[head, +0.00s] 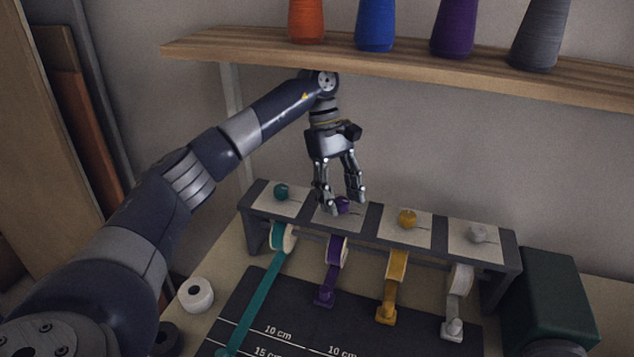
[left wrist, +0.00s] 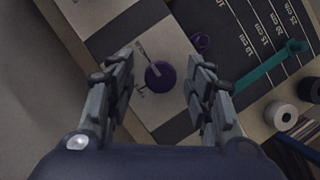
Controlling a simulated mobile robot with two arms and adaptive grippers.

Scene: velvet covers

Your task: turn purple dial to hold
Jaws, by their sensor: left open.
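The purple dial (head: 343,206) sits on a pale panel of the dark dispenser rack (head: 377,222), second from the left. My left gripper (head: 341,203) points down over it with its fingers apart. In the left wrist view the purple dial (left wrist: 160,75) lies between the open fingers of the left gripper (left wrist: 160,95), with a gap on each side. Small marks show on the panel around the dial, too small to read. My right gripper is not in view.
Teal (head: 281,192), yellow (head: 407,218) and white (head: 478,234) dials sit on the neighbouring panels. Ribbons hang below over a dark ruled mat (head: 262,300). A wooden shelf (head: 420,72) with thread cones is close above my left wrist. A green box (head: 548,300) stands at right.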

